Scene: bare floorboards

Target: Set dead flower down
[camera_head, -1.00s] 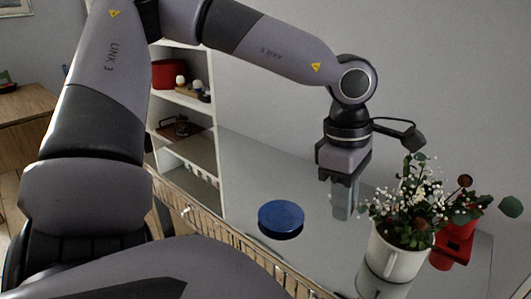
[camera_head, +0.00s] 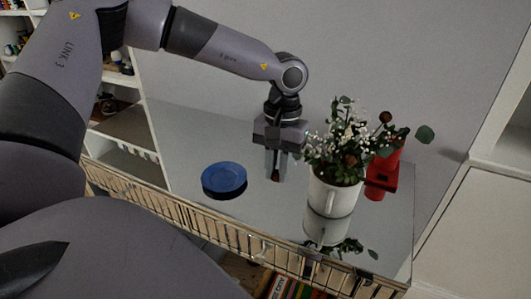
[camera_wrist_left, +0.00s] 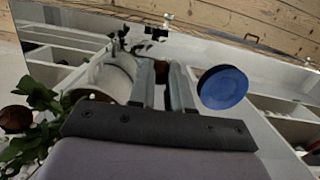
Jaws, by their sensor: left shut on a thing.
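My left gripper (camera_head: 277,176) points down over the glossy tabletop, left of the white mug of flowers (camera_head: 333,196). It is shut on a small dark brown thing, probably the dead flower (camera_wrist_left: 161,70), which shows between the fingers (camera_wrist_left: 162,88) in the left wrist view. Most of it is hidden by the fingers. In the head view its lower end seems close to the tabletop; I cannot tell whether it touches. The mug holds white blossoms, green leaves and brown flower heads (camera_head: 385,117). My right gripper is not in view.
A round blue dish (camera_head: 224,178) lies left of the gripper. A red object (camera_head: 382,175) stands right of the mug. The glossy tabletop (camera_head: 185,140) is clear around the gripper and behind the dish. Wire basketwork (camera_head: 200,219) runs along the front edge.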

